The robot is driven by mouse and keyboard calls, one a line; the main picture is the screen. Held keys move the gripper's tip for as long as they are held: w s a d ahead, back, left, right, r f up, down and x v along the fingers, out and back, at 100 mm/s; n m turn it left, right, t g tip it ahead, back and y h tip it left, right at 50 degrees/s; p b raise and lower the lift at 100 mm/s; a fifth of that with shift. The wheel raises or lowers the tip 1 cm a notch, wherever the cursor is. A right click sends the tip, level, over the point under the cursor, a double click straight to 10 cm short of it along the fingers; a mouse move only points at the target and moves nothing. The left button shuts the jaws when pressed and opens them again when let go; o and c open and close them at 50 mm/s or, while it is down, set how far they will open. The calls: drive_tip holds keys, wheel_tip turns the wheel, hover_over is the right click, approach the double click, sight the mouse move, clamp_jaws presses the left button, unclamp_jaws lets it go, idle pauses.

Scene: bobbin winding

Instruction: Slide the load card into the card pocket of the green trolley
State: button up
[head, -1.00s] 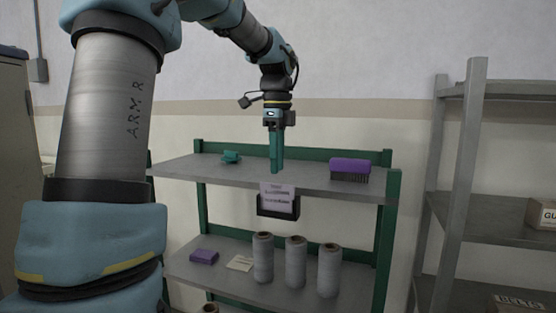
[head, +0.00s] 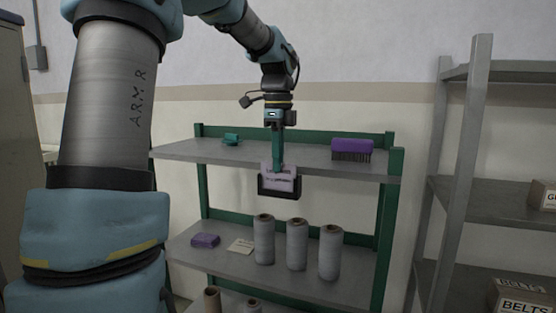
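The load card (head: 268,166), white with dark print, stands upright in the black card pocket (head: 279,193) on the front edge of the green trolley's upper shelf (head: 190,151). Its upper part shows above the pocket rim. My gripper (head: 277,172) points straight down, its teal fingertips overlapping the card's top just above the pocket. The fingers look like one narrow bar from here, so I cannot tell whether they are open or closed on the card. The card's lower part is hidden in the pocket.
A purple brush (head: 352,147) and a small teal item (head: 231,139) lie on the upper shelf. A grey rack (head: 464,150) stands at right.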

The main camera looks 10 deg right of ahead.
clamp_jaws()
wheel_tip(320, 180, up, 8)
drive_tip(key=p, duration=0.7)
drive_tip(key=shift+f, duration=0.25)
